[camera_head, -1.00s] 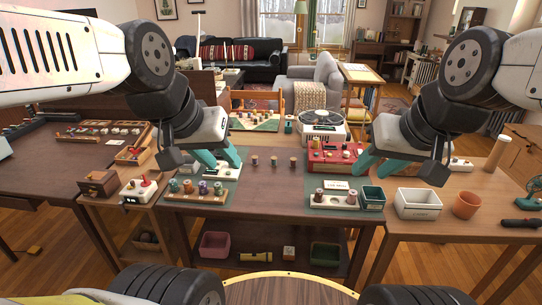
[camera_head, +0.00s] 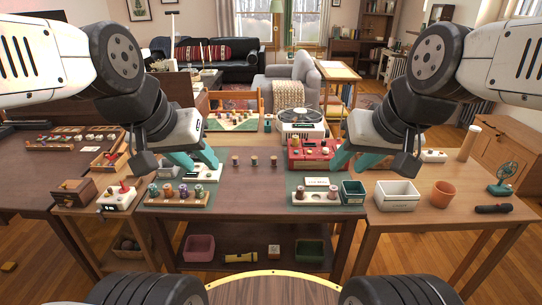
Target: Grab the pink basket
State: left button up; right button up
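The pink basket (camera_head: 199,248) is a small open-topped bin. It stands on the low shelf under the middle table, at the left end of that shelf. My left gripper (camera_head: 205,167) has teal fingers spread apart and empty. It is above the left part of the tabletop, well above the basket and apart from it. My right gripper (camera_head: 345,166) also has teal fingers apart and empty, above the right part of the tabletop near the red box (camera_head: 310,154). Neither gripper touches the basket.
The middle tabletop (camera_head: 250,195) overhangs the shelf. A yellow flashlight (camera_head: 240,257), a small box (camera_head: 274,252) and a green bin (camera_head: 309,250) share the shelf. A spool rack (camera_head: 178,198), white bin (camera_head: 396,194) and terracotta pot (camera_head: 443,193) stand above. Table legs flank the shelf.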

aim_at(201, 247)
jog(key=j, duration=0.55)
jog(key=k+j, duration=0.15)
jog(key=j, duration=0.9)
jog(key=k+j+z, duration=0.1)
jog(key=j, duration=0.45)
jog(key=k+j, duration=0.1)
jog(key=j, duration=0.45)
jog(key=k+j, duration=0.1)
jog(key=j, duration=0.95)
jog(key=i+j, duration=0.1)
jog(key=i, duration=0.8)
